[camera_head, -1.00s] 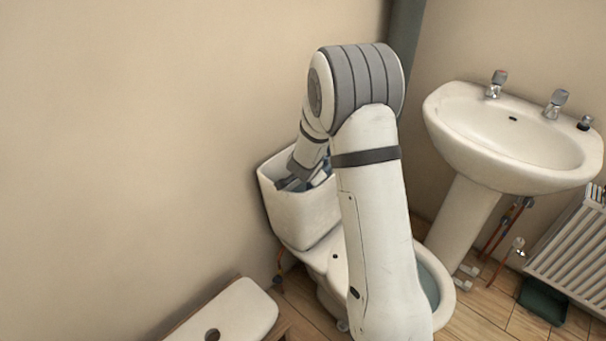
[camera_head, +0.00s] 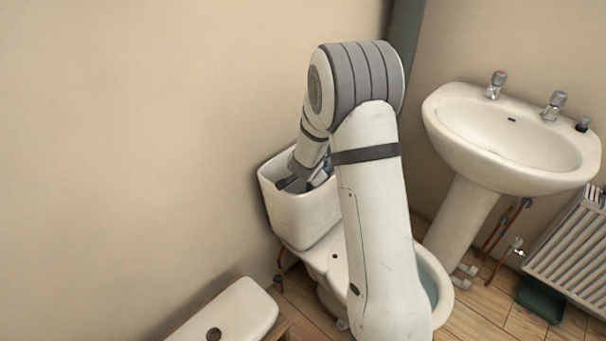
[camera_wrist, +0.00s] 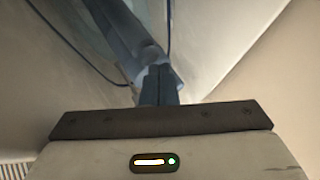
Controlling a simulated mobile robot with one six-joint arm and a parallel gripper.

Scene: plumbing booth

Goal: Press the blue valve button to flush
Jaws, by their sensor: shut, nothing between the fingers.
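The toilet cistern (camera_head: 300,217) stands open, without its lid, above the bowl. My gripper (camera_wrist: 160,72) is shut and empty; its dark fingertips are at a grey-blue valve body (camera_wrist: 121,30) inside the cistern in the wrist view. A pale blue part shows right beside the fingertips; the button's face is hidden behind them. I cannot tell whether they touch or press it. In the head view, my wrist and gripper (camera_head: 290,184) reach into the cistern's top, and my arm hides much of the toilet.
The cistern walls closely surround my gripper, and dark thin lines run beside the valve. The cistern lid (camera_head: 245,310) lies on a wooden stand at the lower left. A washbasin (camera_head: 510,135) and radiator (camera_head: 570,250) stand at the right.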

